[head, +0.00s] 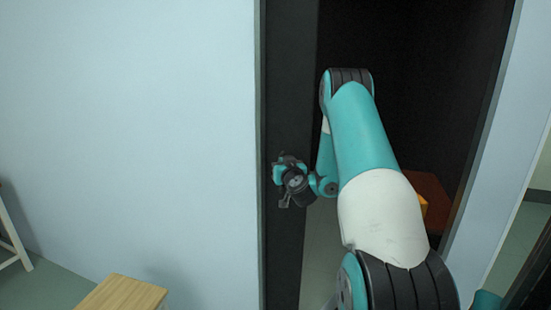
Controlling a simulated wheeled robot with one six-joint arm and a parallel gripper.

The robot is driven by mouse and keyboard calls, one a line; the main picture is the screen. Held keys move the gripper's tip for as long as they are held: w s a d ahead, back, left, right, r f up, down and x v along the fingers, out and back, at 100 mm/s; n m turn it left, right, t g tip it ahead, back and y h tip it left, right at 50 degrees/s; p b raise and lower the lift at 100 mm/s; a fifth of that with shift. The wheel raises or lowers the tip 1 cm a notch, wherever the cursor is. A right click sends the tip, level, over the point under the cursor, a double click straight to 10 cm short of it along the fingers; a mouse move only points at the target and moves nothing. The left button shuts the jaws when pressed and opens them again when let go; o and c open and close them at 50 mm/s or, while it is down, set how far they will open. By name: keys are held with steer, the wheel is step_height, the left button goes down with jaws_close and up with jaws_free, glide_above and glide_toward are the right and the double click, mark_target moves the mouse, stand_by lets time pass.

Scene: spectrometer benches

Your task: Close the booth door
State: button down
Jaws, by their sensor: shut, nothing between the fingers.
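The booth doorway (420,60) stands open in the head view, with a dark interior. A tall dark grey panel (290,80) runs down its left side and covers only a narrow strip of the opening. It looks like the edge of the booth door, but I cannot tell it surely from the frame. My gripper (285,201) is in front of this panel at about mid-height. It is shut and holds nothing. A small grey piece shows at its tip; whether it touches the panel I cannot tell. My arm hides part of the opening.
A pale blue wall (130,120) fills the left. A wooden-topped stool or table (122,294) stands at the lower left, with a white-legged stand (12,235) farther left. Inside the booth are a reddish-brown surface (428,190) and an orange object (423,205). A pale post (500,150) bounds the right.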

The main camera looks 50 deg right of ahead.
steer(key=shift+d+f, duration=0.4)
steer(key=shift+f, duration=0.15)
stand_by(0.4)
steer(key=c, duration=1.7)
jaws_free()
steer(key=shift+c, duration=0.2)
steer(key=shift+o, duration=1.3)
steer(key=shift+d, duration=0.1)
steer(key=shift+s+d, duration=0.3)
steer(key=shift+f, duration=0.1)
steer(key=shift+a+f, duration=0.1)
steer(key=shift+f, duration=0.15)
steer(key=shift+w+a, duration=0.2)
steer(key=shift+a, duration=0.25)
